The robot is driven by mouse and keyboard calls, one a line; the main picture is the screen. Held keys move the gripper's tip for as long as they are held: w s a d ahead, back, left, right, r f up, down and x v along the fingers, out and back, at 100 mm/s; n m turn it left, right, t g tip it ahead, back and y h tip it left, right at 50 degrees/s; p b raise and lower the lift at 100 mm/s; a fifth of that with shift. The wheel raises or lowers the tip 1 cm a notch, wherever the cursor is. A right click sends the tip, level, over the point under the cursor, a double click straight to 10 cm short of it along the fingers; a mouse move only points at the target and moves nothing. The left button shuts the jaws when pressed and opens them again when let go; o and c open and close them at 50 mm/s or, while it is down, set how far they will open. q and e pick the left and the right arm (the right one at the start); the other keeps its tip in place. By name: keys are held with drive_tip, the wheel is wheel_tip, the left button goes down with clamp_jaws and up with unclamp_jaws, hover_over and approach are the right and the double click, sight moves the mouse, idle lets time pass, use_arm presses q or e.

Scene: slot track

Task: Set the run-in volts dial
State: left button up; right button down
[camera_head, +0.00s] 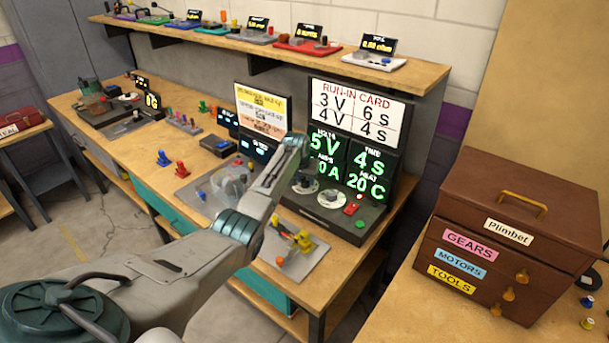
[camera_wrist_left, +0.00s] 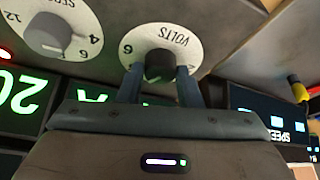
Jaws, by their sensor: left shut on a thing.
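The run-in panel (camera_head: 340,222) shows 5 V, 4 S, 0 A and 20 C in green. The volts dial is white with a dark knob (camera_wrist_left: 158,66); the word VOLTS and the figures 6 and 2 show on its plate (camera_wrist_left: 165,38). My left gripper (camera_wrist_left: 159,80) is shut on this knob, one finger on each side. In the head view, my left arm partly hides the volts dial (camera_head: 306,186). The seconds dial (camera_head: 331,198) is just to its right; it also shows in the wrist view (camera_wrist_left: 50,35). My right gripper is not in view.
The run-in card (camera_head: 357,108) above reads 3 V 6 S and 4 V 4 S. A red button (camera_head: 351,209) and a green one (camera_head: 360,224) are right of the dials. A brown toolbox (camera_head: 510,235) stands at right. Small stands line the shelf (camera_head: 270,52).

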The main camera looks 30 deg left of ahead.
use_arm(q)
drive_tip(key=shift+d+r+n+y+p, duration=0.1)
drive_tip(key=shift+n+y+p, duration=0.25)
drive_tip(key=shift+n, duration=0.65)
drive_tip(key=shift+n+y, duration=0.35)
drive_tip(key=shift+n, duration=0.55)
drive_tip(key=shift+d+n+g+y, duration=0.1)
drive_tip(key=shift+n+g+y, duration=0.3)
drive_tip(key=shift+n, duration=0.5)
drive_tip(key=shift+w+f+n+g+b, duration=0.1)
drive_tip(key=shift+f+n+g+b, duration=0.2)
drive_tip(key=shift+n+b, duration=0.45)
drive_tip(key=shift+n+y+b, duration=0.4)
drive_tip(key=shift+n+b, duration=0.15)
drive_tip(key=shift+n, duration=0.5)
drive_tip(key=n+g+b, duration=0.1)
drive_tip(key=n+b, duration=0.2)
drive_tip(key=b, duration=0.1)
drive_tip(key=shift+w+n+g, duration=0.15)
drive_tip(key=shift+n+g, duration=0.25)
drive_tip(key=shift+r+n+g+b, duration=0.15)
drive_tip(key=shift+n+g+b, duration=0.15)
drive_tip(key=shift+n+b, duration=0.6)
